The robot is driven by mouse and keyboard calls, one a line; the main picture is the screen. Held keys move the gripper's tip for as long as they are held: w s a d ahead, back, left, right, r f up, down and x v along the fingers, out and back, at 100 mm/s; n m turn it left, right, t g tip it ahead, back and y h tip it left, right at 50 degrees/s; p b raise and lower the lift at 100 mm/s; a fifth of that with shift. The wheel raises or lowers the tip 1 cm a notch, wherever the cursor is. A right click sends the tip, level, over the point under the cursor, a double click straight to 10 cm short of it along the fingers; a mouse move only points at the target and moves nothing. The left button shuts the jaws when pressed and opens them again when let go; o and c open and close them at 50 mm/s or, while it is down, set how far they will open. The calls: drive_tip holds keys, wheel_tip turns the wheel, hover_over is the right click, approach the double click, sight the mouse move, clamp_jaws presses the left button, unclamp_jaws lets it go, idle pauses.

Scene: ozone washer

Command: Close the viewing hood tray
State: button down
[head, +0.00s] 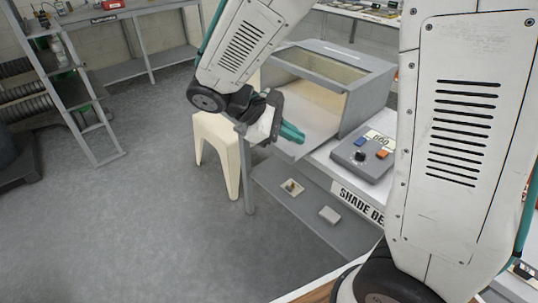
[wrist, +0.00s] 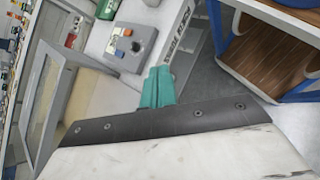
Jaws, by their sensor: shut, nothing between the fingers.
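The viewing hood (head: 352,85) is a grey box with a glass-panelled top and an open front, on a bench in the head view. My gripper (head: 292,132) has teal fingers, closed together and empty, in front of the hood and over the tray's front part. Whether they touch the tray is unclear. In the wrist view my gripper (wrist: 157,88) points toward the bench, with the hood (wrist: 45,95) at left. My wrist hides part of the tray's left side.
Below is a grey shelf (head: 300,205) with small items. A cream stool (head: 218,140) stands left of the bench. The floor at left is clear.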

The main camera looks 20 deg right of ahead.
drive_tip(key=w+a+f+n+t+h, duration=0.2)
drive_tip(key=w+a+f+n+h, duration=0.3)
drive_tip(key=w+f, duration=0.25)
drive_tip(key=n+t+h, duration=0.2)
drive_tip(key=n+t, duration=0.5)
approach(276, 150)
drive_tip(key=x, duration=0.7)
drive_tip(key=shift+s+f, duration=0.1)
